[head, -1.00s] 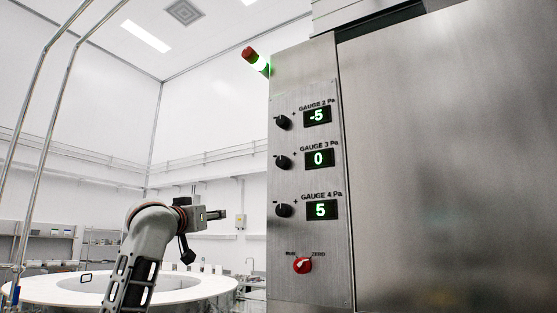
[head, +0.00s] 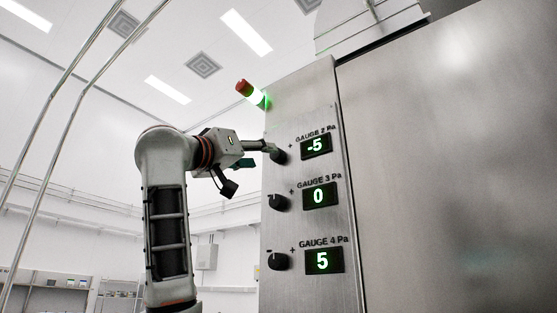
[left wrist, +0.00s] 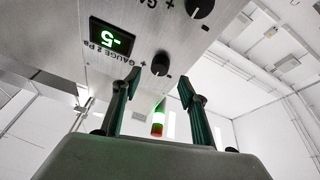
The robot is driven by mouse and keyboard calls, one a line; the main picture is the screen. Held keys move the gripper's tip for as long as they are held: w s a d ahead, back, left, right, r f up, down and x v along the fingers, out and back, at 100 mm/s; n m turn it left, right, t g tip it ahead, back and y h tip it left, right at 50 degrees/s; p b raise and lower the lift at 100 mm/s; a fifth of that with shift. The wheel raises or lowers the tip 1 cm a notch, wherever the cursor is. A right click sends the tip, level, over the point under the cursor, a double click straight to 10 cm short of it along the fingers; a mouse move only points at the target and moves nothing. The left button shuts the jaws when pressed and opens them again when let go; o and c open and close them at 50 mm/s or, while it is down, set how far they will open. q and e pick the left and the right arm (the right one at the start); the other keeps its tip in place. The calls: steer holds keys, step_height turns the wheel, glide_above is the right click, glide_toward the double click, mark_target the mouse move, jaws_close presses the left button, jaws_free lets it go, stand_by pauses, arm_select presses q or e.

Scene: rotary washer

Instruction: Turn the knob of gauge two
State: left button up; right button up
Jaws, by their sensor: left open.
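The gauge two knob (head: 279,155) is a small black dial on the steel panel, left of its green display (head: 316,146) reading -5. My left gripper (head: 270,148) is up at this knob in the head view, and its fingertips partly cover it. In the left wrist view the two fingers (left wrist: 158,80) are spread apart, with the gauge two knob (left wrist: 160,64) between and just beyond their tips. Whether a finger touches it I cannot tell. The display (left wrist: 111,37) appears upside down there, reading -5. My right gripper is not in view.
The gauge three knob (head: 278,202) and gauge four knob (head: 279,261) sit below on the same panel, with displays reading 0 and 5. A red and green signal light (head: 251,94) sticks out from the panel's upper left edge. Open room lies left of the panel.

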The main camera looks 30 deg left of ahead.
mark_target(275, 156)
arm_select(q)
steer(key=shift+r+p+x, duration=0.2)
steer(key=shift+p+x, duration=0.45)
steer(key=shift+x, duration=0.5)
steer(key=p+x, duration=0.1)
steer(key=x, duration=0.2)
steer(key=shift+w+p, duration=0.25)
steer(key=shift+p, duration=0.05)
steer(key=shift+w+r, duration=0.1)
steer(key=shift+w, duration=0.3)
steer(key=c, duration=1.1)
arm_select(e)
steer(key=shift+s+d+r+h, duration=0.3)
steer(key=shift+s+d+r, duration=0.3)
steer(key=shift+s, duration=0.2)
